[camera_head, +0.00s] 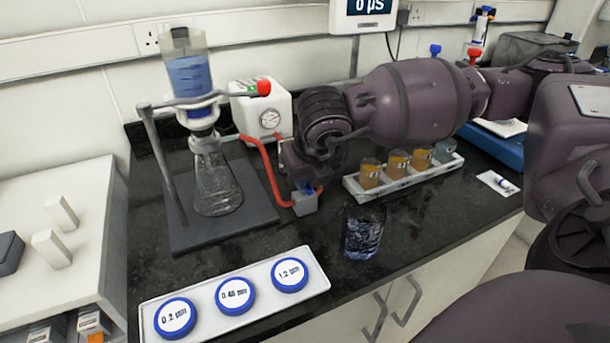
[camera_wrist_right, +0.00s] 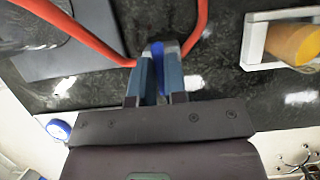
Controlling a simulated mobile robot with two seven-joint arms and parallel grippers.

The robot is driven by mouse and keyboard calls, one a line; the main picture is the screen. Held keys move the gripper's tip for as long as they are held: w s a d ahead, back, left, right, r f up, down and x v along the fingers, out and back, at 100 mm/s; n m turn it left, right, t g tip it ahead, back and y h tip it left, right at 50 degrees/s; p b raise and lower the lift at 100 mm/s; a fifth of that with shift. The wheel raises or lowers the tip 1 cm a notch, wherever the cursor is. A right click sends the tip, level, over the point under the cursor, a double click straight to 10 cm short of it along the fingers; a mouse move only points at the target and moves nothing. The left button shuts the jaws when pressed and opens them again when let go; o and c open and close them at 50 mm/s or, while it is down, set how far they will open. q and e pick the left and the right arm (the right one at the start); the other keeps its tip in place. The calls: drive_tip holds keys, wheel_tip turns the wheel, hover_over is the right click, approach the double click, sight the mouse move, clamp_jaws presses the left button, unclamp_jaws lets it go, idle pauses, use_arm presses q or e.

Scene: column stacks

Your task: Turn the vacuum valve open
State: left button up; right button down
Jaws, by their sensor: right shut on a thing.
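The vacuum valve (camera_head: 305,203) is a small grey block with a blue handle, set in the red hose (camera_head: 262,160) on the dark bench. My right gripper (camera_head: 303,186) reaches down onto it from above, and its wrist hides part of the handle. In the right wrist view, the two fingers of my right gripper (camera_wrist_right: 157,75) are closed around the blue handle (camera_wrist_right: 157,55). The exact angle of the handle is hard to tell. My left gripper is not in view.
The filter flask (camera_head: 216,185) stands on a grey stand base left of the valve. The white pump (camera_head: 262,112) is behind. A glass beaker (camera_head: 363,238), a rack of amber jars (camera_head: 369,175) and a tray of blue-rimmed filter tins (camera_head: 234,295) stand nearby.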

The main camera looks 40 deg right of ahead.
drive_tip(key=shift+n, duration=0.3)
drive_tip(key=n+y, duration=0.2)
drive_tip(key=n, duration=0.2)
drive_tip(key=shift+n, duration=0.3)
drive_tip(key=n+y, duration=0.1)
drive_tip(key=n, duration=0.2)
drive_tip(key=n+g+y, duration=0.1)
drive_tip(key=n, duration=0.3)
drive_tip(key=shift+d, duration=0.1)
drive_tip(key=n+g+y, duration=0.1)
drive_tip(key=n, duration=0.3)
drive_tip(key=shift+f, duration=0.1)
drive_tip(key=shift+w+n+g+b, duration=0.1)
drive_tip(key=shift+n+g+b, duration=0.3)
drive_tip(key=shift+n, duration=0.5)
